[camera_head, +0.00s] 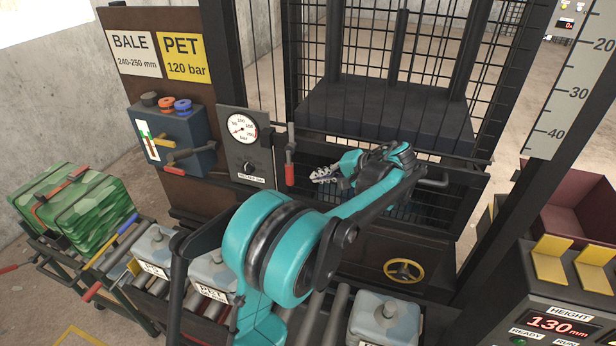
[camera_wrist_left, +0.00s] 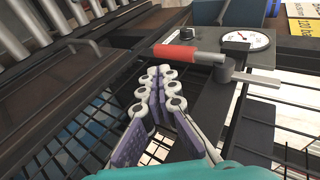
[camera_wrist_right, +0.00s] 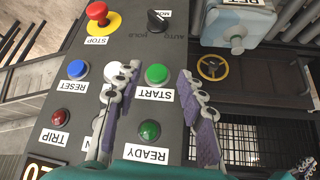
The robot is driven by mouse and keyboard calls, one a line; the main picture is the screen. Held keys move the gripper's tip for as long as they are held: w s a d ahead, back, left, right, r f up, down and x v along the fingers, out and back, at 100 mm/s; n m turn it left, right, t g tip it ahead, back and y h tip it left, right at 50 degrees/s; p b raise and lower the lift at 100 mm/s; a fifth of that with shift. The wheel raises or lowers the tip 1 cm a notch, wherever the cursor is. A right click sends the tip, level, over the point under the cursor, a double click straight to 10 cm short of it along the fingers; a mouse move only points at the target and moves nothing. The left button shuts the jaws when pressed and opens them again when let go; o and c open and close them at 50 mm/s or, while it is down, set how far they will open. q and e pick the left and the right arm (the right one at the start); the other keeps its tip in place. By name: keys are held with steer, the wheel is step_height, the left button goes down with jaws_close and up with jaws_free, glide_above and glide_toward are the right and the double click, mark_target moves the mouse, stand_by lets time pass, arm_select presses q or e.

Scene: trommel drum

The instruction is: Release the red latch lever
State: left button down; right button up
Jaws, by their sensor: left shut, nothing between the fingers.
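The red latch lever (camera_head: 290,172) hangs upright beside the gauge panel, at the left edge of the dark mesh gate. In the left wrist view its red grip (camera_wrist_left: 182,54) lies across the picture, joined to a grey pivot. My left gripper (camera_head: 320,174) is shut and empty, just right of the red grip in the head view. In the left wrist view its fingertips (camera_wrist_left: 165,72) point at the grip; I cannot tell whether they touch. My right gripper (camera_wrist_right: 155,75) is open and empty above a button console (camera_wrist_right: 140,45); it is not visible in the head view.
The pressure gauge (camera_head: 241,128) is left of the lever. A valve box (camera_head: 180,140) with another red-tipped handle stands further left. The mesh gate (camera_head: 440,205) lies beyond my left gripper. A yellow handwheel (camera_head: 404,270) sits below. Rollers carry grey blocks in front.

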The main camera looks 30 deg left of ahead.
arm_select(q)
steer(key=v, duration=0.4)
steer(key=shift+d, duration=0.1)
stand_by(0.5)
